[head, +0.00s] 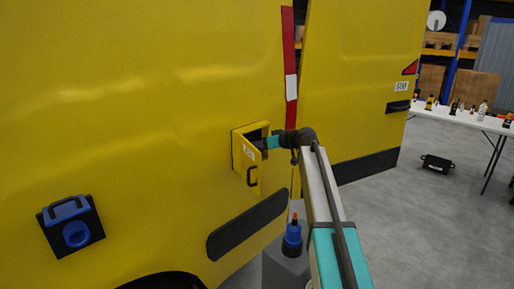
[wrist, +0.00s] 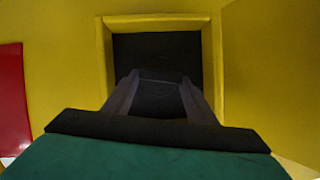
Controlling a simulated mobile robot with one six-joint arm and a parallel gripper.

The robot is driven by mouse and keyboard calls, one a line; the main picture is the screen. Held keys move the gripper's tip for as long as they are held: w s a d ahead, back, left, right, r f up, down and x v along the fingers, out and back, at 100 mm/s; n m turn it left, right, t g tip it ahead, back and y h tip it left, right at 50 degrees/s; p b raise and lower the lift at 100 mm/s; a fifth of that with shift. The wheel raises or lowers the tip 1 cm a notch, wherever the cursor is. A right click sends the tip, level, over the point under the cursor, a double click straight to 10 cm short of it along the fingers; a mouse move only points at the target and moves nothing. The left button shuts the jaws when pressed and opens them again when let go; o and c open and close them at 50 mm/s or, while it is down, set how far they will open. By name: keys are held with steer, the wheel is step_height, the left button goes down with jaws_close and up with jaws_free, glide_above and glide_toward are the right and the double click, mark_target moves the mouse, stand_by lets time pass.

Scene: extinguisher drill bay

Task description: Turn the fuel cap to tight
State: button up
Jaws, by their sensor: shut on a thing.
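The fuel cap (wrist: 158,98) is a dark shape inside the fuel recess, between my fingers in the wrist view. It is hard to make out against the dark inside, and its turn position cannot be read. The recess has a yellow frame (wrist: 218,60); in the head view its yellow flap (head: 246,160) stands open with a dark handle. My gripper (head: 262,143) reaches into the recess from the right, its fingertips mostly hidden by the flap. In the wrist view my gripper (wrist: 158,76) is shut on the cap, a finger on each side.
The yellow vehicle side (head: 150,100) fills the left and middle. A blue handled unit (head: 70,224) is mounted on it at lower left. A white table (head: 462,119) with several items and a black case (head: 437,163) are at right.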

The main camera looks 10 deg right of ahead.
steer(key=m+y+b, duration=0.1)
steer(key=m+y, duration=0.1)
steer(key=m, duration=0.2)
steer(key=f+m+y+b, duration=0.1)
steer(key=m+y, duration=0.1)
steer(key=m, duration=0.2)
steer(key=w+d+m+y+b, duration=0.1)
steer(key=m+y, duration=0.1)
steer(key=m, duration=0.2)
steer(key=shift+d+f+g+b, duration=0.1)
steer(key=shift+f+g+b, duration=0.05)
steer(key=shift+g+b, duration=0.2)
stand_by(0.4)
steer(key=o, duration=1)
steer(key=shift+o, duration=0.3)
steer(key=shift+f, duration=0.1)
steer(key=shift+s, duration=0.15)
